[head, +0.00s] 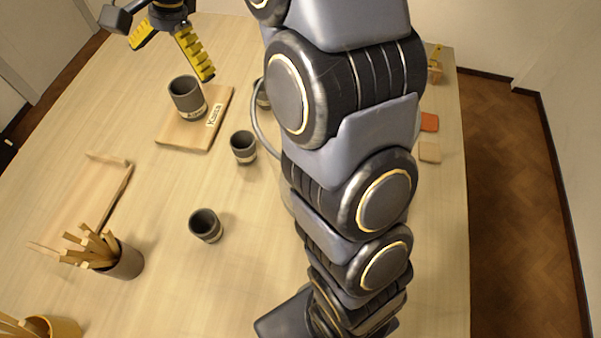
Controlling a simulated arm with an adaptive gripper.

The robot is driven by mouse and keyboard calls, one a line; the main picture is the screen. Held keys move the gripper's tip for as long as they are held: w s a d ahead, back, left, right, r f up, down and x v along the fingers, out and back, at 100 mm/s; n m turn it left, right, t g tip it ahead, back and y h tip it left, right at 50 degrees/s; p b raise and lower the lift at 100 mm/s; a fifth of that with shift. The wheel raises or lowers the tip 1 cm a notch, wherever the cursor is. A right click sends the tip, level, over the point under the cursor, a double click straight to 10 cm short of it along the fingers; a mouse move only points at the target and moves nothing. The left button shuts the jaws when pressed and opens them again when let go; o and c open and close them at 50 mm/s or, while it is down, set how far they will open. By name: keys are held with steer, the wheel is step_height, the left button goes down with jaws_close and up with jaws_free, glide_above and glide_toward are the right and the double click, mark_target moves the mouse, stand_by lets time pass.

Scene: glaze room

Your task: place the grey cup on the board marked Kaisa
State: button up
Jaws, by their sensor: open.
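A grey cup (187,98) with a pale label band stands upright on a square wooden board (172,135). The board carries a tag reading Kaisa (214,115). My gripper (173,62) is open, with its yellow fingers apart, above and behind that cup in the picture; it holds nothing that I can see. Two more grey cups stand on the table, one just right of the board (243,147) and one nearer (206,225). Another dark cup (263,94) is partly hidden behind my arm.
A wooden tray or board (95,205) lies at the left. A dark pot of wooden tools (124,262) stands before it, and a tan pot (55,327) sits at the lower left corner. An orange block (429,122) and a tan block (430,151) lie right of my arm. The front middle table is clear.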

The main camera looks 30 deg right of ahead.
steer(key=s+d+f+n+h, duration=0.1)
steer(key=s+n, duration=0.4)
steer(key=s, duration=1)
steer(key=s+d+f+n+g+h, duration=0.1)
steer(key=s+n, duration=0.5)
steer(key=s, duration=0.8)
steer(key=shift+s+d+h, duration=0.4)
steer(key=shift+d+h, duration=0.4)
steer(key=shift+d, duration=0.25)
